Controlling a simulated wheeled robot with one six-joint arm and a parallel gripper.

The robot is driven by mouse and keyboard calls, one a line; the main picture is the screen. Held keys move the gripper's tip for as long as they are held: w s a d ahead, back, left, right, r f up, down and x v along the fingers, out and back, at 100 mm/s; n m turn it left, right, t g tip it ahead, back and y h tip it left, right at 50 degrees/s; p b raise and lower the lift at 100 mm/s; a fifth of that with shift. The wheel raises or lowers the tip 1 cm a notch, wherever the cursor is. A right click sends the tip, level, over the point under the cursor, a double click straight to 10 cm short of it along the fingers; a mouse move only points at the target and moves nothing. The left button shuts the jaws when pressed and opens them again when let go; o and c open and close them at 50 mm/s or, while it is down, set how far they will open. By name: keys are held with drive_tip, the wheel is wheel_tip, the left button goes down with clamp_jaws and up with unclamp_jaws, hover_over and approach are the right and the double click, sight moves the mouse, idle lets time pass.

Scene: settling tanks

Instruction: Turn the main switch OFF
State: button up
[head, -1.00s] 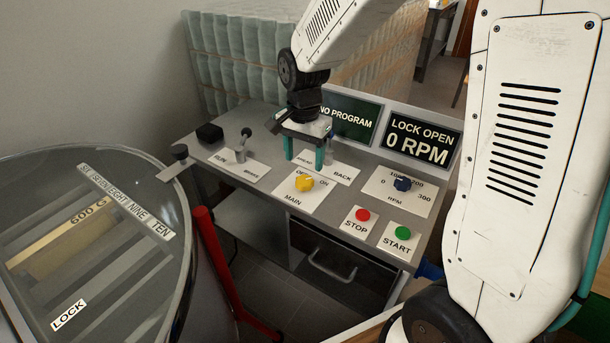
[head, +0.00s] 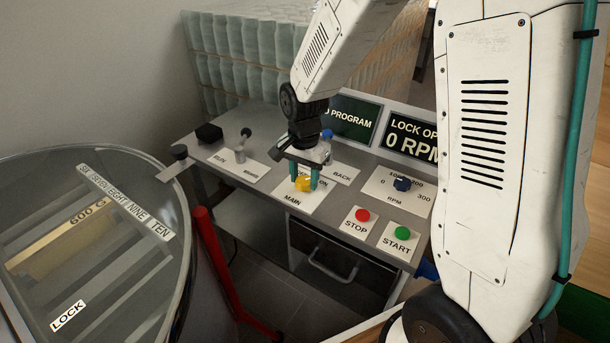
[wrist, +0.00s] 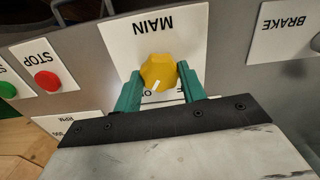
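The main switch is a yellow knob (head: 303,184) on a white plate marked MAIN (head: 292,202), on the grey control desk. My gripper (head: 305,180) is over it, with its two teal fingers at either side of the knob. In the wrist view the knob (wrist: 158,72) sits between the fingers, with what looks like a narrow gap at each side. The knob's white mark points down and slightly left there, with MAIN upside down above. The OFF and ON labels are mostly hidden behind my gripper.
A brake lever (head: 243,143) stands to the left. A display (head: 410,137) is behind. A round glass-lidded machine (head: 95,250) is at far left.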

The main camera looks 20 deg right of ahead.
drive_tip(key=shift+w, duration=0.1)
drive_tip(key=shift+n, duration=0.3)
drive_tip(key=n, duration=0.5)
drive_tip(key=shift+r, duration=0.1)
drive_tip(key=n, duration=0.5)
drive_tip(key=shift+n, duration=1.7)
drive_tip(key=shift+w, duration=0.1)
drive_tip(key=o, duration=1)
